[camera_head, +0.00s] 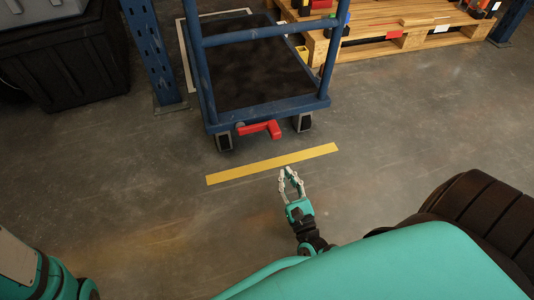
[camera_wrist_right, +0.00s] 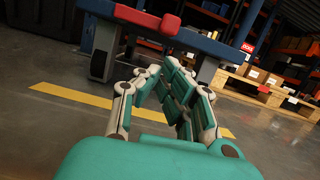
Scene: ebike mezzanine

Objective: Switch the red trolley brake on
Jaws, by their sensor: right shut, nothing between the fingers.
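The blue trolley (camera_head: 262,112) stands on the floor ahead with a dark deck. Its red brake lever (camera_head: 260,129) sticks out at the middle of the near edge, between the two near wheels. The lever also shows at the top of the right wrist view (camera_wrist_right: 146,18), beyond the fingertips. My right gripper (camera_head: 290,175) is shut and empty, low over the floor on the near side of the yellow line. It is apart from the lever, below and slightly right of it in the head view. My left gripper is not in view.
A yellow floor line (camera_head: 272,164) lies between my right gripper and the trolley. A blue rack post (camera_head: 152,50) and a black bin (camera_head: 65,60) stand left. A wooden pallet (camera_head: 400,25) with goods is at the back right. The floor around the trolley's near side is clear.

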